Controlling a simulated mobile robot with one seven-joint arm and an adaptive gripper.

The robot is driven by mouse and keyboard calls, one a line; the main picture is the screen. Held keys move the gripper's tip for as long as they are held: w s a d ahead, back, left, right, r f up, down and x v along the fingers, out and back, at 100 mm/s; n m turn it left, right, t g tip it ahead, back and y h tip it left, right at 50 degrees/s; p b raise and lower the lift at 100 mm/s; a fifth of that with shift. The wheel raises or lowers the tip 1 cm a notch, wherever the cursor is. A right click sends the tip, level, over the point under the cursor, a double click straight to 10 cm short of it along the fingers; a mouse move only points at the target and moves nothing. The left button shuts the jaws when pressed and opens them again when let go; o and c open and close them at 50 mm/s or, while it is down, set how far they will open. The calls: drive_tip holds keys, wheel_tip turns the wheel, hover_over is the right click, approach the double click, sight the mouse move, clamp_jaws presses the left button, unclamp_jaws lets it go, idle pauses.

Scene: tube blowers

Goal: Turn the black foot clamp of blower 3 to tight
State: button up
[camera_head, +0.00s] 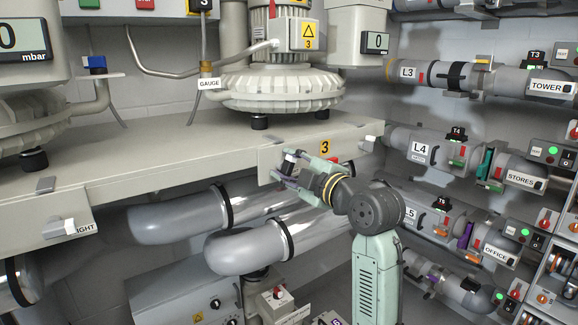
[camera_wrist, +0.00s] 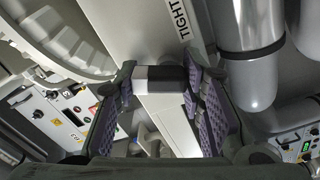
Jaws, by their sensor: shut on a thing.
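My gripper (camera_head: 290,170) reaches up to the left part of this plate and is shut on a small clamp handle (camera_head: 291,157). In the wrist view the handle (camera_wrist: 165,78) is a black block with a pale end, lying across between the two purple-padded fingers of my gripper (camera_wrist: 162,88). A "TIGHT" label (camera_wrist: 181,14) shows on the plate above the handle. The fingers partly hide the handle in the head view.
Shiny pipes (camera_head: 250,245) run below the bench edge (camera_head: 190,170). Another clamp (camera_head: 60,228) sits at the front left. Pipe lines with tags L4 (camera_head: 420,152) and L5 line the right wall. A grey control box (camera_head: 185,295) stands low at left.

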drive_tip(key=c, duration=0.3)
drive_tip(key=m, duration=0.5)
drive_tip(key=shift+w+d+f+m+b, duration=0.1)
drive_tip(key=shift+m+b, duration=0.2)
drive_tip(key=shift+b, duration=0.1)
drive_tip(key=m, duration=0.4)
drive_tip(key=shift+w+d+f+m+p, duration=0.1)
drive_tip(key=shift+m+p, duration=0.15)
drive_tip(key=shift+m, duration=0.6)
drive_tip(key=shift+d+f+m+p, duration=0.1)
drive_tip(key=shift+m+p, duration=0.15)
drive_tip(key=shift+m, duration=0.6)
drive_tip(key=o, duration=1.2)
drive_tip(key=shift+c, duration=0.2)
